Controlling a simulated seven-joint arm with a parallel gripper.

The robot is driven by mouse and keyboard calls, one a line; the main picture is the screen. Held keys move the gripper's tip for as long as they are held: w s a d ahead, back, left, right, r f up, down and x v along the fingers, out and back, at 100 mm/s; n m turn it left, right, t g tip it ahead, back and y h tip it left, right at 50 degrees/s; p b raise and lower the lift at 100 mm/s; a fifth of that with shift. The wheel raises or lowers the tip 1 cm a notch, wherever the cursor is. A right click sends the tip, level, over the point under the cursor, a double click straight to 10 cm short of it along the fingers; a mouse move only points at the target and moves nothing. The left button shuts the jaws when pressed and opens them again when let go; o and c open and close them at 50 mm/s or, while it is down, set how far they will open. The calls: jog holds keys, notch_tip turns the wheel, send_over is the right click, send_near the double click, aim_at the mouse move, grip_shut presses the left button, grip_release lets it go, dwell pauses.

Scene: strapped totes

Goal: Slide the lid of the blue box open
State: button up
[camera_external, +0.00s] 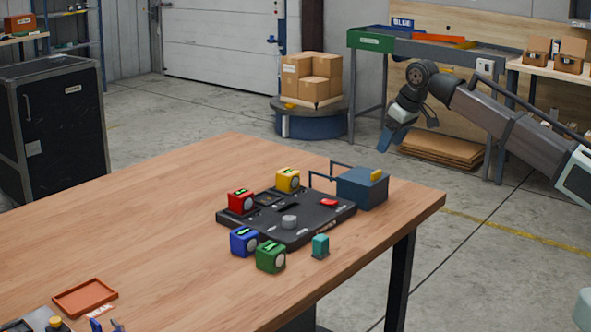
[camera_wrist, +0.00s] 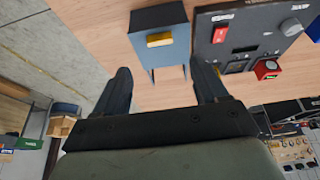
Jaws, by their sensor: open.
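The blue box (camera_external: 360,188) is dark blue and sits at the table's right side, beside the black panel. A yellow handle (camera_external: 377,175) is on its top, and thin dark rails extend from it to the left. I cannot tell how far the lid is open. In the wrist view the box (camera_wrist: 160,22) is at the top centre with its yellow handle (camera_wrist: 160,40) facing me. My gripper (camera_external: 412,132) is open and empty, in the air above and right of the box. Its two fingers (camera_wrist: 162,82) show apart in the wrist view, apart from the box.
A black panel (camera_external: 285,232) with a knob and red switch adjoins the box. Red (camera_external: 240,201), yellow (camera_external: 288,180), blue (camera_external: 244,241) and green (camera_external: 270,256) cubes and a teal piece (camera_external: 320,246) stand around it. The table's left middle is clear.

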aim_at(376, 172)
jog(key=x, duration=0.9)
jog(key=shift+w+a+f, duration=0.1)
jog(key=shift+f, duration=0.2)
jog(key=shift+c, duration=0.2)
grip_shut()
